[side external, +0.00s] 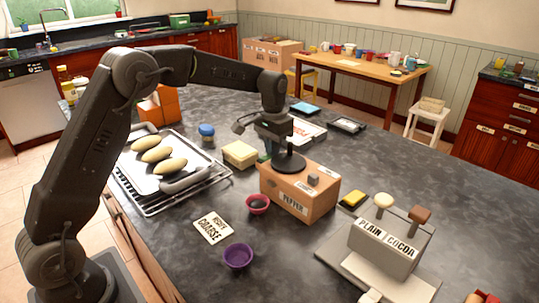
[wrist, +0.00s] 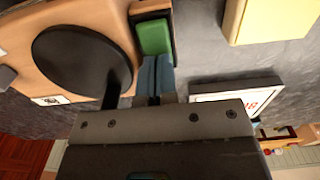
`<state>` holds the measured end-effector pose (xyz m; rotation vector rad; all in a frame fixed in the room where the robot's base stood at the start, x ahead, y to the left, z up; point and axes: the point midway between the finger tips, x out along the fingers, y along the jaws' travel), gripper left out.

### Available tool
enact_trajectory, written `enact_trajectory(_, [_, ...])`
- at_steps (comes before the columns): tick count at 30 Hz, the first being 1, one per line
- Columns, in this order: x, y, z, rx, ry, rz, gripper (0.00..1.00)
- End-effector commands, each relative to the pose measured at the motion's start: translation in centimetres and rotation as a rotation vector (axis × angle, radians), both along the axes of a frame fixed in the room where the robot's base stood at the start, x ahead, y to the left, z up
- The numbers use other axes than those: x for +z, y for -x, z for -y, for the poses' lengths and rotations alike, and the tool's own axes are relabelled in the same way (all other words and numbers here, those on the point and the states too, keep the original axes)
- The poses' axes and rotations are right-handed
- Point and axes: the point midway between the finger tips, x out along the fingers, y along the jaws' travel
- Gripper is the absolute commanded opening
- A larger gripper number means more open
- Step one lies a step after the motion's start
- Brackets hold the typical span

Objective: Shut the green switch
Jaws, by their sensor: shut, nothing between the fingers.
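The green switch (wrist: 154,37) is a green rocker in a black frame in the wrist view, at the edge of a light-brown box. In the side external view only a sliver of green shows beside the box, behind my gripper (side external: 266,146). My gripper's blue-grey fingertips (wrist: 156,72) are closed together with nothing between them. They point at the near end of the green rocker. I cannot tell whether they touch it. The box (side external: 295,198) has a round black disc (side external: 289,164) on top and a label on its front.
A pale yellow block (side external: 240,154) stands left of the box, near a rack (side external: 178,205) with several oval loaves. A purple bowl (side external: 238,256) and a grey PLAIN/COCOA dispenser (side external: 385,250) stand in front. A framed panel (wrist: 238,97) lies close to my fingers.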

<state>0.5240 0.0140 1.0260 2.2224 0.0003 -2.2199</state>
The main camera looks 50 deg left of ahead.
Motion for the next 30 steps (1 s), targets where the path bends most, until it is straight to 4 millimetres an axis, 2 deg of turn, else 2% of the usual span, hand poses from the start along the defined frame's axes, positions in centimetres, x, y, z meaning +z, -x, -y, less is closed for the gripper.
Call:
enact_trajectory(8, [0.1, 0.0, 0.0, 0.000, 0.000, -0.002, 0.00])
enact_trajectory(30, [5.9, 0.0, 0.0, 0.000, 0.000, 0.001, 0.00])
